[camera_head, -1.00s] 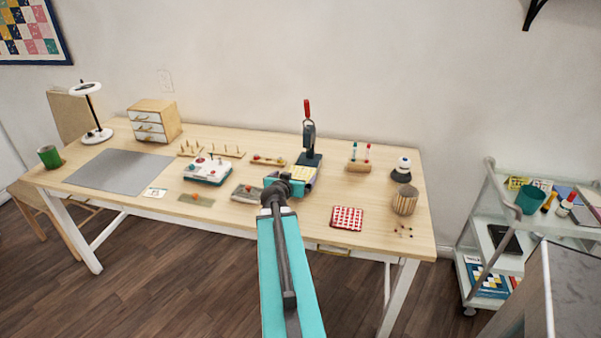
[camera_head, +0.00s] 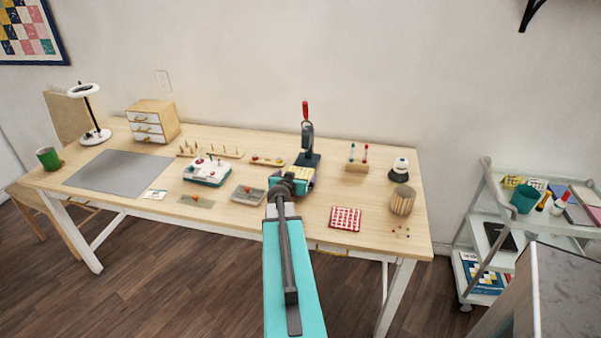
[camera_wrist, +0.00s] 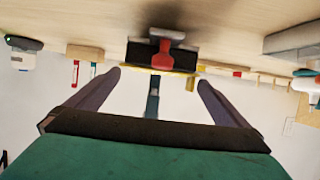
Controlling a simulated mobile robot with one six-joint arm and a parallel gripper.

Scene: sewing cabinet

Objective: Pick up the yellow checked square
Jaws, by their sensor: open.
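The yellow square (camera_head: 304,171) shows as a small yellow patch in front of the dark press in the head view, partly hidden by my gripper (camera_head: 298,182). Its check pattern is too small to make out. In the wrist view the yellow square (camera_wrist: 150,71) appears as a thin edge-on strip in front of the press, ahead of and between my fingertips (camera_wrist: 158,82). My gripper is open, with its fingers wide apart and nothing between them. I cannot tell the exact gap between fingertips and square.
The dark press with a red handle (camera_head: 306,132) stands just behind. A red checked square (camera_head: 345,218) lies to the right on the table (camera_head: 290,232). A grey tray (camera_head: 249,194) and a white-teal box (camera_head: 207,171) stand left.

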